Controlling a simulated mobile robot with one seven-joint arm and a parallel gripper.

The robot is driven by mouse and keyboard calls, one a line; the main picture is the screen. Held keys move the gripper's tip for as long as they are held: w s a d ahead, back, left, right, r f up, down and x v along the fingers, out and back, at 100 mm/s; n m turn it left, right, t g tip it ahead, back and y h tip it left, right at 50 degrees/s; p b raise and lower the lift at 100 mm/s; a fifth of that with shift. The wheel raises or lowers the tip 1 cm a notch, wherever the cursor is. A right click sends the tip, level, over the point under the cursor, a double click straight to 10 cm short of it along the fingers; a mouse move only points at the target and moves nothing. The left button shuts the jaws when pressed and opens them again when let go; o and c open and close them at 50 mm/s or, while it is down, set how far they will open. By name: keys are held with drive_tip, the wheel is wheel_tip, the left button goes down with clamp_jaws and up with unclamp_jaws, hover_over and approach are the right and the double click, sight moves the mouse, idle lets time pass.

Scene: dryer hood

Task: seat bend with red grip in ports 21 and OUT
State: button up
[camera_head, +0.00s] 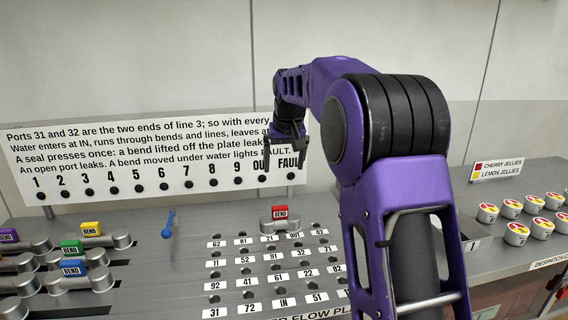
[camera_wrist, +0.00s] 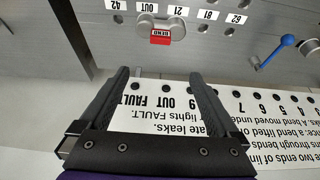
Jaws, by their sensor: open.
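The bend with red grip (camera_head: 280,216) is a grey metal bend with a red block marked BEND. It lies at the back row of the flow plate, with its two ends over the holes behind the labels 21 (camera_head: 269,238) and OUT (camera_head: 294,234). In the wrist view the bend (camera_wrist: 160,36) lies beyond the fingertips, in line with the gap between them. I cannot tell how deep its ends sit. My gripper (camera_head: 285,168) is open and empty, above and behind the bend, in front of the sign. It also shows in the wrist view (camera_wrist: 160,74).
Bends with purple (camera_head: 9,236), yellow (camera_head: 91,229), green (camera_head: 71,247) and blue (camera_head: 74,268) grips lie at the left. A blue-handled lever (camera_head: 168,226) stands left of the plate. A sign (camera_head: 140,160) with numbered lamps stands behind. Jelly cups (camera_head: 516,234) are at the right.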

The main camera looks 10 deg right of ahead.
wheel_tip(320, 180, up, 6)
drive_tip(key=shift+r+p, duration=0.25)
drive_tip(key=shift+p, duration=0.15)
idle(0.3)
